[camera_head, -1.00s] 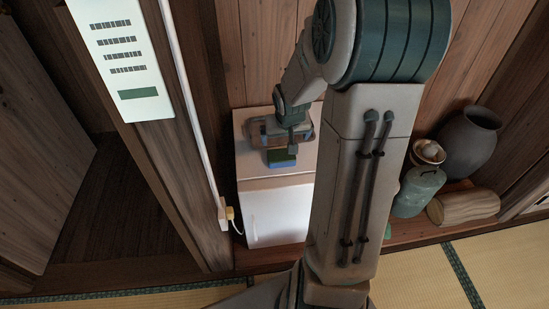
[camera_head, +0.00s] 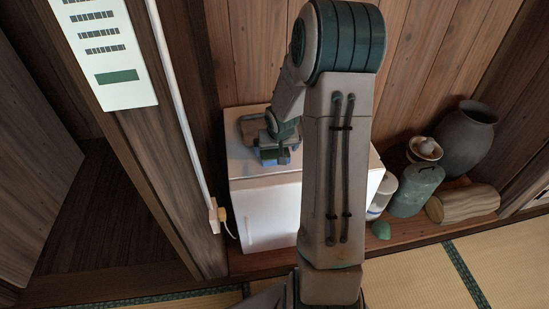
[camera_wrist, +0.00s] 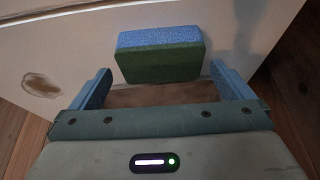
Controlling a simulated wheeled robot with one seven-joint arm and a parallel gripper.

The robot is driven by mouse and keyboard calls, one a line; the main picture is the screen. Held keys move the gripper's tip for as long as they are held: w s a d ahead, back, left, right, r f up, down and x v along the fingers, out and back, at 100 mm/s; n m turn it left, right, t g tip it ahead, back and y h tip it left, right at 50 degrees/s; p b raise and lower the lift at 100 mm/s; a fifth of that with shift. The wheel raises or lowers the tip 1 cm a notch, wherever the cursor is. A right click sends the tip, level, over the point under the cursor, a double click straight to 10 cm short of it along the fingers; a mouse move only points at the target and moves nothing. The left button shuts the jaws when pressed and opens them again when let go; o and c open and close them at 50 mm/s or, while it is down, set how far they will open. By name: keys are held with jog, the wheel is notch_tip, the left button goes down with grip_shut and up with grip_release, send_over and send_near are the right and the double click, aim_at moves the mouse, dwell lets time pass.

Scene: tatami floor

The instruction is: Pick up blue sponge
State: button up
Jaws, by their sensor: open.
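The blue sponge (camera_wrist: 160,40) with a green side shows in the wrist view, on the white surface just ahead of my gripper. My gripper (camera_wrist: 163,85) is open, its two blue-padded fingers apart to the left and right, with the sponge beyond and between their tips. In the head view my gripper (camera_head: 268,148) is over the top of the white cabinet (camera_head: 272,212). The sponge (camera_head: 283,158) is partly hidden there by my gripper.
A white cord and yellow plug (camera_head: 221,213) are left of the cabinet. Wooden wall panels rise behind.

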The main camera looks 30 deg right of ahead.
aim_at(275, 152)
jog(key=b+x, duration=0.1)
jog(key=x, duration=0.2)
jog(key=shift+w+f, duration=0.15)
jog(key=shift+f, duration=0.05)
jog(key=shift+r, duration=0.1)
jog(key=c, duration=0.8)
jog(key=shift+r+p, duration=0.35)
jog(key=shift+r, duration=0.15)
notch_tip(275, 152, up, 4)
jog(key=shift+d+f+p, duration=0.1)
jog(key=shift+d+p, duration=0.05)
jog(key=shift+p, duration=0.85)
jog(key=w+d+r+p, duration=0.2)
jog(key=d+r+p, duration=0.2)
jog(key=d, duration=0.7)
notch_tip(275, 152, up, 2)
jog(key=shift+w+r, duration=0.1)
jog(key=shift+w, duration=0.15)
jog(key=shift+o, duration=0.4)
